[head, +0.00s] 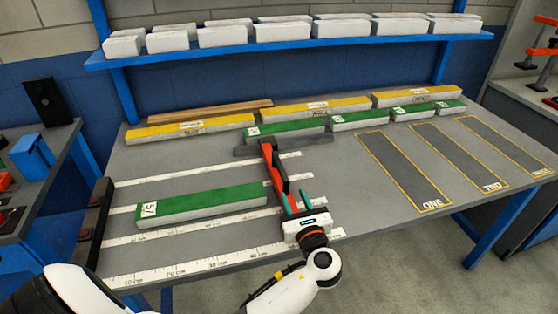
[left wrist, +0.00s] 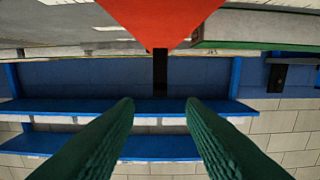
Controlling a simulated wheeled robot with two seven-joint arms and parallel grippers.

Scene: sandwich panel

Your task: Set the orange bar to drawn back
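The orange bar (head: 268,153) runs lengthwise over the table, from a dark grey crosspiece (head: 318,138) at its far end toward my left gripper. Its near part is partly hidden by the gripper and dark parts around it. My left gripper (head: 292,196) is at the near end of the bar, with its two green fingers apart. In the left wrist view the fingers (left wrist: 160,103) are spread with nothing between their tips. The orange bar (left wrist: 160,18) fills the top middle of that view, beyond the fingers. My right gripper is not in view.
A green-topped panel (head: 205,204) marked 57 lies left of the bar across white measuring strips. Yellow and green panels line the table's back. Three outlined grey areas (head: 404,170) at right are empty. A blue shelf (head: 280,46) with white blocks is behind.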

